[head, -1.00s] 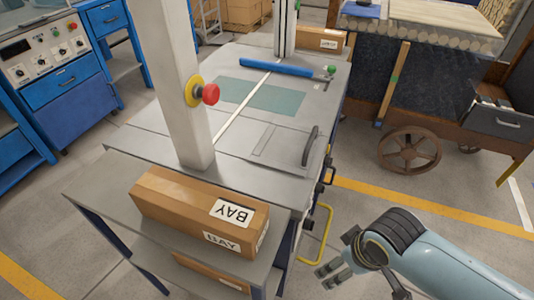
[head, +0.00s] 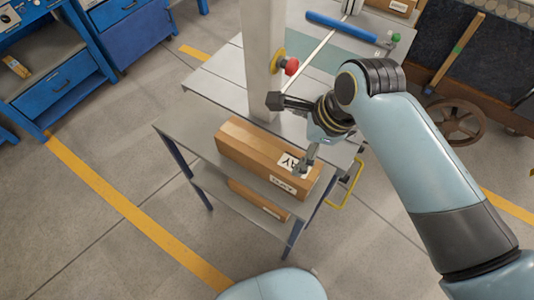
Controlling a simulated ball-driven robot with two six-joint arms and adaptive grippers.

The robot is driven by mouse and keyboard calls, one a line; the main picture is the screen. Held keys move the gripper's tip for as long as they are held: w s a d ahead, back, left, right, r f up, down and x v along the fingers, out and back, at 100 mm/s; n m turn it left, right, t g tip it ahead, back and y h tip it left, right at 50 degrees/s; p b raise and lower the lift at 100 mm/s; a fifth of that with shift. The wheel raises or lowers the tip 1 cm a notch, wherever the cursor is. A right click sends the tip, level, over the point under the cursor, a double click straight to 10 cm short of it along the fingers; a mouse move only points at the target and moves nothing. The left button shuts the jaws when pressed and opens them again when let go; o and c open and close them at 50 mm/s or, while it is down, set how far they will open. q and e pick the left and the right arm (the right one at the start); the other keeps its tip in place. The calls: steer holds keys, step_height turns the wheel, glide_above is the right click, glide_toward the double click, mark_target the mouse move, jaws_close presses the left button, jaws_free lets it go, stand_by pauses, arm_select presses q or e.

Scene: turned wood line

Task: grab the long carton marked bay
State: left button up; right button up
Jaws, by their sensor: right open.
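The long brown carton marked BAY (head: 252,148) lies on the upper grey shelf at the near end of the machine table. Its white labels are on the top and side at its right end. My right gripper (head: 306,162) is open, with its fingers over the carton's right end and partly covering the top label. I cannot tell whether the fingers touch the carton. My left gripper is out of view.
Another carton (head: 258,200) lies on the lower shelf, mostly hidden. A grey post (head: 262,60) with a red button (head: 291,66) stands just behind the shelf. A yellow handle (head: 347,187) sticks out at right. Floor at left is clear.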

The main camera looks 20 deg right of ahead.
mark_target(270, 151)
steer(key=w+a+m, duration=0.1)
steer(key=a+f+m, duration=0.1)
steer(key=m, duration=0.1)
steer(key=w+a+f+m, duration=0.1)
steer(key=m, duration=0.1)
steer(key=shift+w+a+y, duration=0.15)
steer(key=shift+w+y, duration=0.15)
steer(key=shift+y, duration=0.1)
steer(key=x, duration=0.4)
steer(key=shift+w+a+f, duration=0.1)
steer(key=shift+w+f, duration=0.05)
steer(key=shift+f, duration=0.15)
steer(key=shift+w+a+f, duration=0.1)
steer(key=shift+w+f, duration=0.05)
steer(key=shift+f, duration=0.65)
steer(key=b+x, duration=0.4)
steer(key=b, duration=0.1)
steer(key=shift+s+d+f, duration=0.15)
steer(key=shift+s+d, duration=0.05)
steer(key=shift+w+a+f+b, duration=0.1)
steer(key=shift+w+f+b, duration=0.05)
steer(key=shift+b, duration=0.2)
steer(key=c, duration=1.5)
